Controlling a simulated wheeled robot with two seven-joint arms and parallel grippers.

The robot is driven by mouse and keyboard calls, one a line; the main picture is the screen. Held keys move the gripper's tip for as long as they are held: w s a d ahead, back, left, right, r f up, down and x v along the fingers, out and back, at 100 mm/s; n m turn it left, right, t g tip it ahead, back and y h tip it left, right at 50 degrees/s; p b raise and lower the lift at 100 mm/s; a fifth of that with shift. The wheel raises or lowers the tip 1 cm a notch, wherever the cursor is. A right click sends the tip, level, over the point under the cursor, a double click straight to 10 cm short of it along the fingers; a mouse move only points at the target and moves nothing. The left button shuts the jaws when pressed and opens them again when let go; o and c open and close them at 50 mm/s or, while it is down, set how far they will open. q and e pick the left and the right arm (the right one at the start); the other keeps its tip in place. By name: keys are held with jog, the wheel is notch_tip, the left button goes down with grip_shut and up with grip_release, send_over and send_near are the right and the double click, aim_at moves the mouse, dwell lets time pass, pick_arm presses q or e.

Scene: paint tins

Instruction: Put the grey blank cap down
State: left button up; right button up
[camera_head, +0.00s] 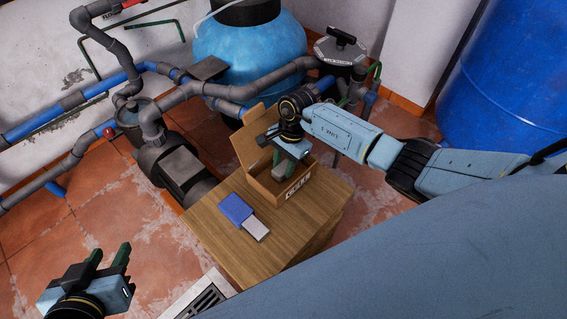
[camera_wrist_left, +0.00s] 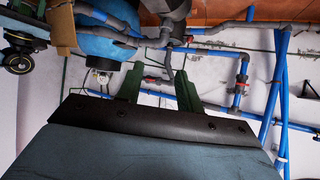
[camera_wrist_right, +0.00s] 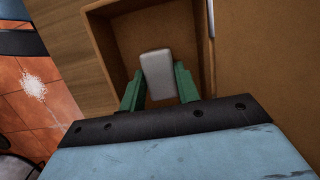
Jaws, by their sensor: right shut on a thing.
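The grey blank cap (camera_wrist_right: 157,68) is a pale rounded block between the green fingers of my right gripper (camera_wrist_right: 160,82), which is shut on it. In the right wrist view the cap is over the inside of an open cardboard box (camera_wrist_right: 97,40); whether it touches the bottom cannot be told. In the head view my right gripper (camera_head: 286,153) reaches down into the box (camera_head: 295,188) and largely hides the cap. My left gripper (camera_head: 108,255) is open and empty, away from the table at the lower left. Its spread green fingers also show in the left wrist view (camera_wrist_left: 160,82).
The box stands on a wooden table (camera_head: 215,233), its flap raised at the back left. A blue and light grey object (camera_head: 236,209) lies in front of the box. Pipes, a pump (camera_head: 178,165) and a blue tank (camera_head: 250,45) stand behind.

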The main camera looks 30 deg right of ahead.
jog(key=o, duration=1.1)
jog(key=shift+c, duration=0.2)
